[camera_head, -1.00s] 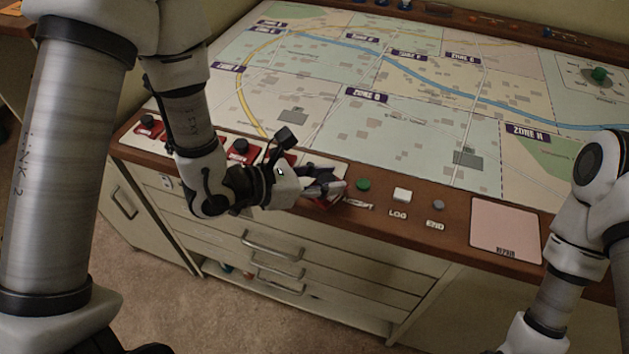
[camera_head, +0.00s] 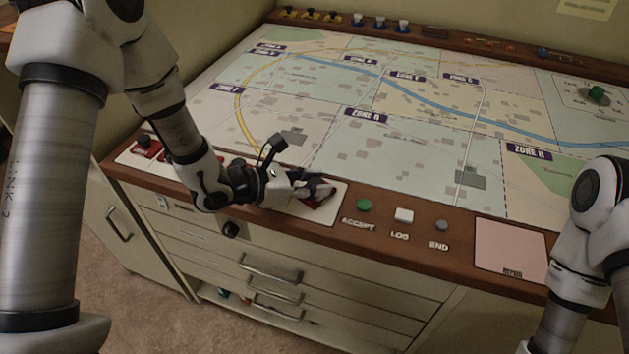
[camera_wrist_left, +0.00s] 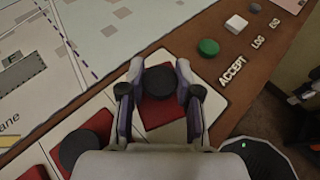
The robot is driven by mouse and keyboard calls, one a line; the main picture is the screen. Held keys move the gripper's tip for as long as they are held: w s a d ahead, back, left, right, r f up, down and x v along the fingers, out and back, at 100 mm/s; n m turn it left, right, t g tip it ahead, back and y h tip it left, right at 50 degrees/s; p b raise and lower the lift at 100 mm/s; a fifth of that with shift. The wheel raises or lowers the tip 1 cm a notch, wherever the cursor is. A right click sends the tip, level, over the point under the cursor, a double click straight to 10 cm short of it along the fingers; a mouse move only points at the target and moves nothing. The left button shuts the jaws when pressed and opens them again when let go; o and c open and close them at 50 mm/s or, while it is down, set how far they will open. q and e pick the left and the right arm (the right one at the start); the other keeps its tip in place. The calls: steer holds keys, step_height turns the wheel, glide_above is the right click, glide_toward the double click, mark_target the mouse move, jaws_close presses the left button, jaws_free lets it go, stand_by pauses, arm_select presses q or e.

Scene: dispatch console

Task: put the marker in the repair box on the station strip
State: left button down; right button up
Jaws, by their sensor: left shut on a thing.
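The marker looks like a black round piece (camera_wrist_left: 160,80) on a red square (camera_wrist_left: 168,113) at the ACCEPT end of the white strip. My left gripper (camera_head: 325,190) is shut on it, with one finger on each side in the left wrist view (camera_wrist_left: 159,85). The marker is still over its red square; I cannot tell whether it touches it. In the head view the gripper mostly hides it. The repair box is a pink square (camera_head: 511,245) at the console's front edge, right of the END button, and is empty. My right gripper is out of view.
Another black piece (camera_wrist_left: 84,146) stands close by on the strip. The green ACCEPT button (camera_head: 364,204), white LOG button (camera_head: 403,215) and grey END button (camera_head: 441,225) lie between gripper and repair box. The flat map (camera_head: 410,150) stretches behind. My right arm stands near the box.

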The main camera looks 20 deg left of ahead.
arm_select(q)
steer(key=shift+f, duration=0.2)
steer(key=c, duration=0.8)
jaws_free()
steer(key=shift+r, duration=0.25)
steer(key=shift+a+r, duration=0.1)
steer(key=p+v, duration=0.1)
steer(key=v, duration=1)
steer(key=shift+r+p, duration=0.15)
steer(key=shift+p, duration=0.2)
steer(key=shift+s+a, duration=0.15)
steer(key=shift+s, duration=0.2)
